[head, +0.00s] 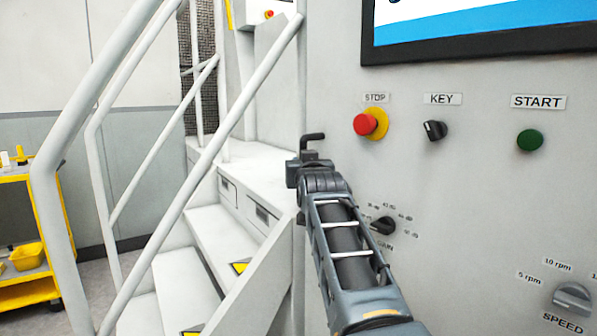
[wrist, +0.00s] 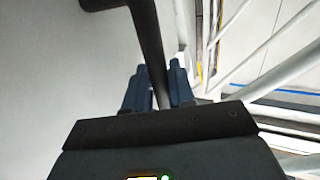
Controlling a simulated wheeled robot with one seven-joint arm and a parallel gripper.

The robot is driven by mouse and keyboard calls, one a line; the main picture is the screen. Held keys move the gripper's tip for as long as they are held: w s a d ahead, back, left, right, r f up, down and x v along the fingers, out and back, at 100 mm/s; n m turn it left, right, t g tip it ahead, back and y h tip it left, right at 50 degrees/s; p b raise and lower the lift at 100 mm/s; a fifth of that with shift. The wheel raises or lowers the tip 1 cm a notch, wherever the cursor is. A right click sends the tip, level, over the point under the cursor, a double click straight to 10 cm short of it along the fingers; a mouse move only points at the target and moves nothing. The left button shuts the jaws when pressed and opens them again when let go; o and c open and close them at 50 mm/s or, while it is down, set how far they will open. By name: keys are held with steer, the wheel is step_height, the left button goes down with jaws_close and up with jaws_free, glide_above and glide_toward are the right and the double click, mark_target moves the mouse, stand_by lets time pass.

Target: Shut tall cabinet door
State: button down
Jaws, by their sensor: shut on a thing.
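My gripper (head: 308,172) is at the left edge of a pale grey upright panel (head: 460,200) in the head view. In the wrist view its two blue-grey fingers (wrist: 159,88) are shut on a dark bar handle (wrist: 146,38), which runs between them. The bent top of the handle (head: 313,137) shows above my gripper in the head view. The handle stands off a plain pale surface (wrist: 50,80) at the left of the wrist view. This may be the tall cabinet door; I cannot tell how far it stands open.
The panel carries a red stop button (head: 365,124), a key switch (head: 434,130), a green start button (head: 530,140), a speed knob (head: 572,298) and a screen (head: 480,50). White stairs (head: 205,235) with railings stand left of my arm. A yellow cart (head: 28,285) is far left.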

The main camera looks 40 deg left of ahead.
steer(key=shift+w+d+f, duration=0.15)
steer(key=shift+w+d, duration=0.1)
steer(key=shift+w, duration=0.2)
steer(key=c, duration=1.1)
jaws_free()
steer(key=shift+s, duration=0.1)
steer(key=shift+s, duration=0.1)
steer(key=shift+s+d, duration=0.25)
steer(key=shift+s, duration=0.05)
steer(key=shift+p+v, duration=0.65)
steer(key=shift+v, duration=2.75)
steer(key=shift+c, duration=0.4)
